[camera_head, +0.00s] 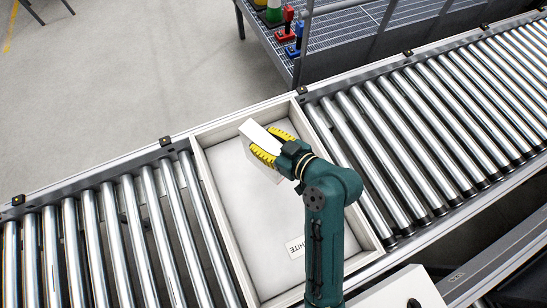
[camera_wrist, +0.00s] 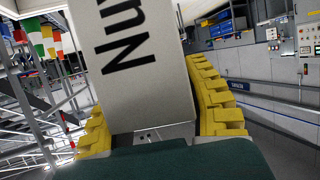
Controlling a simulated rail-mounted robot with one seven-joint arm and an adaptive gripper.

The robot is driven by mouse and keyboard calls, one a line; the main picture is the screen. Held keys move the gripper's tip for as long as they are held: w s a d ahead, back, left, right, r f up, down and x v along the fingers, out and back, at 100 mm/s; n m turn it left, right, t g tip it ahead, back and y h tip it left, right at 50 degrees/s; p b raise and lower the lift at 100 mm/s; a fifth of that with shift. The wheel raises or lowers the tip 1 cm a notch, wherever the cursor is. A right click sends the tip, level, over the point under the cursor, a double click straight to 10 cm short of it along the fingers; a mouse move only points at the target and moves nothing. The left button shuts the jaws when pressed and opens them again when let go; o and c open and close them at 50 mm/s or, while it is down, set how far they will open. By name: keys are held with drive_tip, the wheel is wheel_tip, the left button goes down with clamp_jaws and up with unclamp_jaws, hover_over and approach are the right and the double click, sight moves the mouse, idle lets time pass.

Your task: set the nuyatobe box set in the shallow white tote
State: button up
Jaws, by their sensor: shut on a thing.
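The nuyatobe box set is a white box (camera_head: 259,132) with black lettering that begins "Nu" in the wrist view (camera_wrist: 128,62). My gripper (camera_head: 271,148) is shut on it, with yellow ribbed fingers on either side of the box. In the wrist view the fingers (camera_wrist: 152,122) flank the box, which fills the upper middle. The shallow white tote (camera_head: 237,220) lies on the roller conveyor below, with a "WHITE" label near its front. The box is over the tote's far part. I cannot tell whether it touches the tote floor. The tote looks otherwise empty.
Conveyor rollers run on the left (camera_head: 130,240) and right (camera_head: 400,140) of the tote. A grated platform (camera_head: 350,40) with a railing and red and blue items stands behind. A white surface (camera_head: 405,290) lies at the front right.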

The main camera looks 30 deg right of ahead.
wheel_tip(320, 180, down, 8)
drive_tip(key=shift+f+b, duration=0.25)
drive_tip(key=shift+b, duration=0.35)
drive_tip(key=o, duration=1.1)
drive_tip(key=shift+f, duration=0.1)
drive_tip(key=shift+o, duration=0.2)
drive_tip(key=shift+s, duration=0.1)
drive_tip(key=p+v, duration=0.1)
drive_tip(key=v, duration=1.1)
drive_tip(key=shift+t+h, duration=0.4)
drive_tip(key=shift+h, duration=0.4)
drive_tip(key=w+r, duration=0.3)
drive_tip(key=r, duration=0.2)
drive_tip(key=w+r, duration=0.2)
drive_tip(key=r, duration=0.1)
drive_tip(key=shift+w+a+r, duration=0.2)
drive_tip(key=shift+w+a, duration=0.1)
drive_tip(key=a+r+m+t+h, duration=0.1)
drive_tip(key=a+r+t, duration=0.1)
drive_tip(key=r, duration=0.8)
drive_tip(key=a+r+m+t+h, duration=0.1)
drive_tip(key=a+r+t, duration=0.2)
drive_tip(key=r, duration=0.8)
drive_tip(key=a+r+m+t, duration=0.1)
drive_tip(key=a+r+t, duration=0.2)
drive_tip(key=r, duration=0.8)
drive_tip(key=shift+a+r+m+h, duration=0.2)
drive_tip(key=shift+a+m+h, duration=0.15)
drive_tip(key=shift+a, duration=0.8)
